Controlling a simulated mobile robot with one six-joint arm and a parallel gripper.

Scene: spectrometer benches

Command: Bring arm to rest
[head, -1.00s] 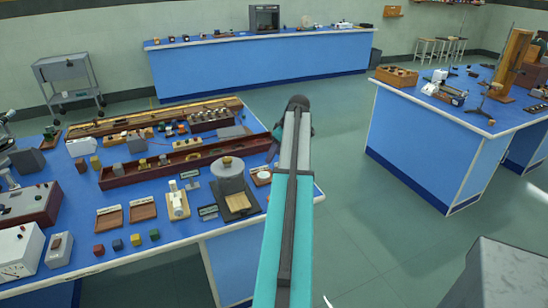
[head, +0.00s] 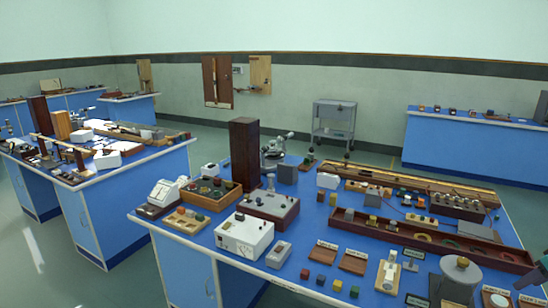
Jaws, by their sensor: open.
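My gripper does not show in the head view.
The near bench carries a white box instrument (head: 244,236), a dark wooden tower (head: 244,155), a long brown trough (head: 430,238), several small cubes and a grey round weight (head: 461,268). Another bench (head: 125,195) stands left. A grey cart (head: 333,125) stands behind. Floor shows between the benches.

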